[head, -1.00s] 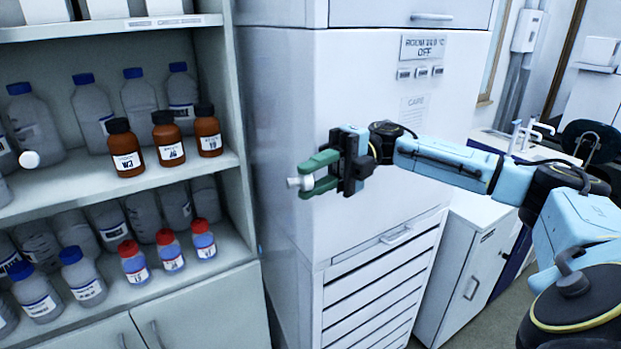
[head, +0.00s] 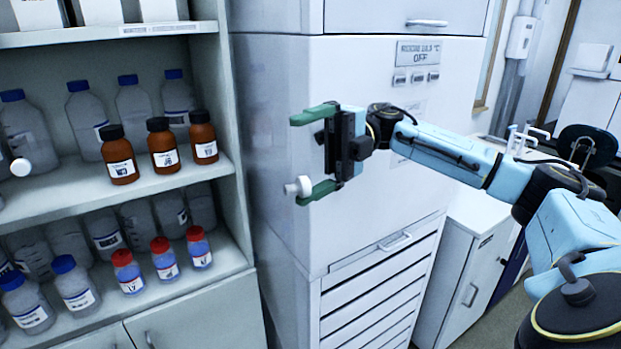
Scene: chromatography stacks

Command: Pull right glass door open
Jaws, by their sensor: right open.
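My right gripper (head: 313,155) is wide open, in front of the white cabinet. A white round knob (head: 299,186) shows between its fingers, close to the lower finger; I cannot tell whether they touch. The knob stands out from the shelf unit's right side, over the white cabinet in the picture. The clear pane of the right glass door cannot be made out. Another white knob (head: 20,167) shows at the far left, in front of the shelves. My left gripper is not in view.
The shelf unit (head: 241,215) holds brown bottles (head: 164,149), red-capped bottles (head: 164,261) and blue-capped bottles. The tall white cabinet (head: 290,80) stands right beside it, with drawers (head: 375,290) below. A low white cabinet (head: 470,265) stands further right.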

